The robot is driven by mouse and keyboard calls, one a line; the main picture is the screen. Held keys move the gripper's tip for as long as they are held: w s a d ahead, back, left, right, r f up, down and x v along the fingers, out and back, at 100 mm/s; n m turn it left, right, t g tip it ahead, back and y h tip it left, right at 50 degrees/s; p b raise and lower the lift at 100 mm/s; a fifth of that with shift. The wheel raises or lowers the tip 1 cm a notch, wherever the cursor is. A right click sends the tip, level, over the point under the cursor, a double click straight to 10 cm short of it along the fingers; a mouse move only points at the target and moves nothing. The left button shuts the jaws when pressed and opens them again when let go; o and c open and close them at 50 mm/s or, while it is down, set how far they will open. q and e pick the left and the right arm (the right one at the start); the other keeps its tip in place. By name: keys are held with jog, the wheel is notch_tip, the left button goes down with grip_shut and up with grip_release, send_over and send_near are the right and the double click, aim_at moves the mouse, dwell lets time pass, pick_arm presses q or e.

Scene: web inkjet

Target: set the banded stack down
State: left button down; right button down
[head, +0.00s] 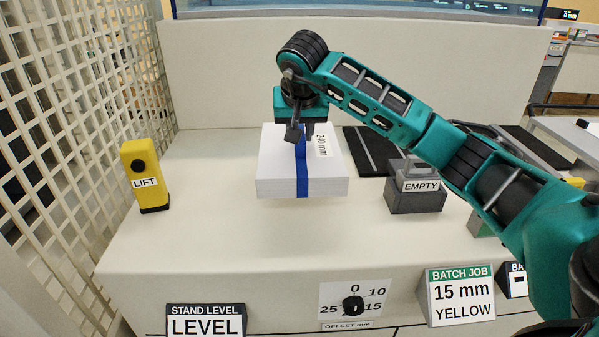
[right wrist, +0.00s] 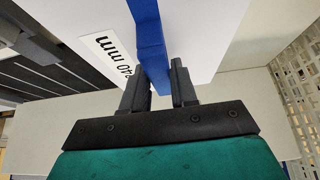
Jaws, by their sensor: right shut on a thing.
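The banded stack (head: 275,175) is a white block of sheets with a blue band (head: 302,178) around its middle and a "240 mm" label. It looks level, over the pale worktop (head: 220,235); I cannot tell whether its underside touches. My right gripper (head: 300,133) comes down on the stack's far part and is shut on the band. In the right wrist view the gripper's dark fingers (right wrist: 160,88) stand on either side of the blue band (right wrist: 151,45), beside the white stack (right wrist: 205,35). My left gripper is in neither view.
A yellow "LIFT" post (head: 140,170) stands left, by a white lattice (head: 85,110). A grey "EMPTY" block (head: 415,198) stands right of the stack, before dark strips (head: 366,150). In front are a "LEVEL" sign (head: 206,322), an offset dial (head: 352,307) and a "15 mm YELLOW" sign (head: 461,296).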

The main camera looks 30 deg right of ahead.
aim_at(299, 152)
notch_tip(299, 152, down, 4)
jog(key=shift+r, duration=0.25)
jog(key=shift+f+b, duration=0.35)
jog(key=shift+f, duration=0.55)
notch_tip(299, 152, down, 4)
jog(key=shift+w+r, duration=0.1)
jog(key=shift+r, duration=0.05)
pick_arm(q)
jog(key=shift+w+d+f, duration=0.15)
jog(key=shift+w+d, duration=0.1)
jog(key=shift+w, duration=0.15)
pick_arm(e)
jog(key=c, duration=1.4)
grip_release()
jog(key=shift+b, duration=0.3)
jog(key=o, duration=0.5)
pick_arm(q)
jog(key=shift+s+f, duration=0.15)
